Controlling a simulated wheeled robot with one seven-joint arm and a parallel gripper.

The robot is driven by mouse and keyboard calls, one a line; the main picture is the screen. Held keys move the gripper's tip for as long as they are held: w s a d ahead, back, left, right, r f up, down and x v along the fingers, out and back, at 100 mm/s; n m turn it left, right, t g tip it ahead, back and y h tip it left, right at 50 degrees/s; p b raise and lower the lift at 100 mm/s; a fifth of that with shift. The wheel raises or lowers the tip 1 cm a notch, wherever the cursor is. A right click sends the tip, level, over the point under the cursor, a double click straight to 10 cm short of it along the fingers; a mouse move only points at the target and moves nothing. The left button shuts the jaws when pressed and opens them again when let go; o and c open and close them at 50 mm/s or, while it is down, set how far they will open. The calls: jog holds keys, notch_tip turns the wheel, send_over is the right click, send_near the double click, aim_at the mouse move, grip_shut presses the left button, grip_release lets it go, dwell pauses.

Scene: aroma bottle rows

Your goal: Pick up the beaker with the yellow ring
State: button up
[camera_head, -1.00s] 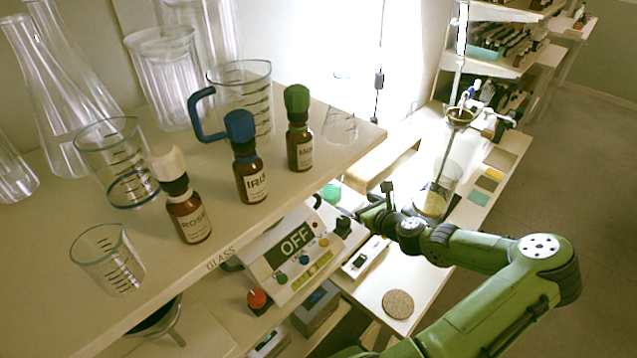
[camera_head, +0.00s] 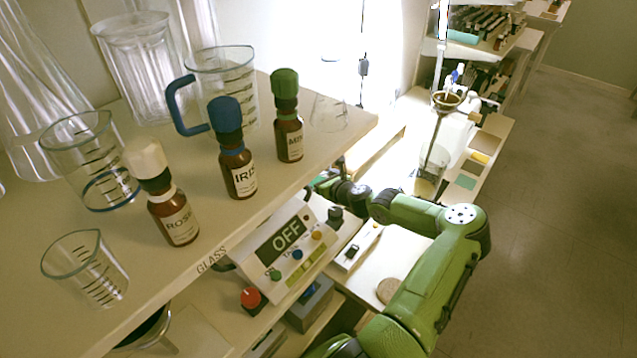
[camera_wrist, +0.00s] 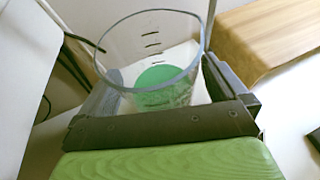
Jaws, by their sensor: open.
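In the wrist view a clear beaker (camera_wrist: 150,50) with dark graduation marks stands between the two fingers of my open gripper (camera_wrist: 165,88). Through it I see a green disc at or under its base; I cannot tell which. No yellow ring shows on it. In the head view my gripper (camera_head: 318,186) is beyond the shelf edge, partly hidden, and that beaker is not clearly visible. A beaker with a blue ring (camera_head: 92,165) and a small plain beaker (camera_head: 86,270) stand on the shelf.
The glass shelf (camera_head: 290,205) holds brown bottles with white (camera_head: 172,215), blue (camera_head: 238,172) and green (camera_head: 289,138) caps, and a blue-handled jug (camera_head: 225,85). A box reading OFF (camera_head: 290,250) sits below. In the wrist view a wooden block (camera_wrist: 265,45) is at the right.

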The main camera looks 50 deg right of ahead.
jog(key=shift+w, duration=0.15)
jog(key=shift+c, duration=0.7)
jog(key=c, duration=0.9)
jog(key=shift+r, duration=0.15)
jog(key=shift+c, duration=0.7)
